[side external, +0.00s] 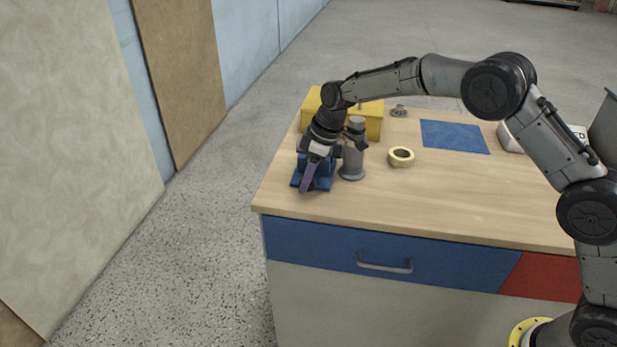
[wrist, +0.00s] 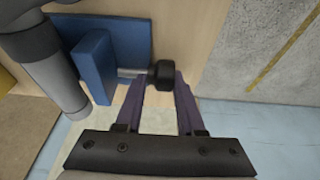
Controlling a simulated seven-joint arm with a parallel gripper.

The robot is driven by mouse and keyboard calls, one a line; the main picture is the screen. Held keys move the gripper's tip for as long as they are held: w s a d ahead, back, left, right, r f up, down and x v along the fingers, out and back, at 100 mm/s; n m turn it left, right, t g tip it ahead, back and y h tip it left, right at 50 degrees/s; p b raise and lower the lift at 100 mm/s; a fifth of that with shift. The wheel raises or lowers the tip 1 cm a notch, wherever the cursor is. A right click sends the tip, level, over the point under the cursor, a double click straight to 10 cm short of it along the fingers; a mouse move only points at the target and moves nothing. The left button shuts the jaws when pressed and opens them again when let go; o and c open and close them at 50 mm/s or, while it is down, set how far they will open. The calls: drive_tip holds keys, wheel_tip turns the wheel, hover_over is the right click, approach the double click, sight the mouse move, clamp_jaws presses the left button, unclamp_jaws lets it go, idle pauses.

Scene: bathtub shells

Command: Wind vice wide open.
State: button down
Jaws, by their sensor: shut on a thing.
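The blue vice (side external: 324,183) stands near the left edge of the wooden bench, partly hidden by my gripper (side external: 307,178). In the wrist view the vice (wrist: 92,66) shows an upright blue plate on a blue base, with a short metal screw running to a black knob (wrist: 161,75). The purple fingers of my gripper (wrist: 162,84) are closed on this knob, one finger on each side. How far apart the vice jaws stand cannot be told.
A grey flanged post (side external: 353,168) stands close to the right of the vice. A yellow box (side external: 372,122) is behind. A tape ring (side external: 401,157), a small grey metal part (side external: 399,111) and a blue mat (side external: 455,136) lie farther right. The bench front (side external: 430,212) is clear.

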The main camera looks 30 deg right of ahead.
drive_tip(key=g+h, duration=0.2)
drive_tip(key=a+g, duration=0.1)
drive_tip(key=shift+f+h, duration=0.25)
drive_tip(key=shift+h, duration=0.45)
drive_tip(key=shift+s+f+g, duration=0.1)
drive_tip(key=shift+s+g, duration=0.05)
drive_tip(key=shift+g, duration=0.35)
drive_tip(key=c, duration=0.7)
unclamp_jaws()
drive_tip(key=shift+d, duration=0.1)
drive_tip(key=shift+r, duration=0.25)
